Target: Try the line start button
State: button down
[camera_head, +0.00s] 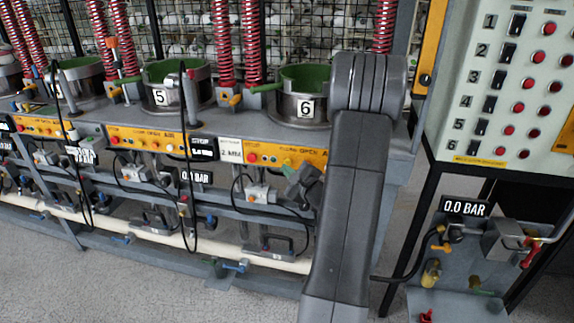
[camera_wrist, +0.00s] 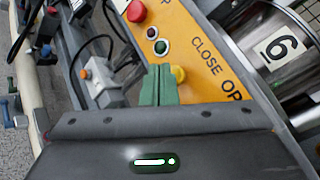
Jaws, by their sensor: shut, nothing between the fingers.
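My gripper (camera_wrist: 160,72) is shut and empty, its green fingertips over the yellow control panel (camera_wrist: 205,62) of station 6 in the wrist view. Just beyond the tips is a green button (camera_wrist: 161,47), with a dark red button (camera_wrist: 152,32) above it and a large red button (camera_wrist: 137,10) farther up. A yellow knob (camera_wrist: 179,74) is close to the right of the fingers. I cannot tell whether the tips touch anything. No label reading line start is legible. In the head view the station 6 panel (camera_head: 283,157) is partly behind my arm.
Pot 6 (camera_wrist: 285,48) stands beside the panel. A grey box with an orange button (camera_wrist: 98,80) and a hanging black cable are left of the fingers. A pale board with switches and red lights (camera_head: 510,90) stands at the right. The floor in front is clear.

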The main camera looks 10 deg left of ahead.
jog(key=shift+w, duration=0.25)
jog(key=shift+w+b, duration=0.3)
jog(key=shift+w, duration=0.2)
dwell(0.6)
jog(key=shift+s, duration=0.1)
jog(key=shift+s+b, duration=0.6)
jog(key=shift+s, duration=0.2)
jog(key=s+b, duration=0.2)
jog(key=s, duration=0.3)
jog(key=shift+a+b, duration=0.1)
jog(key=shift+b, duration=0.2)
dwell(0.5)
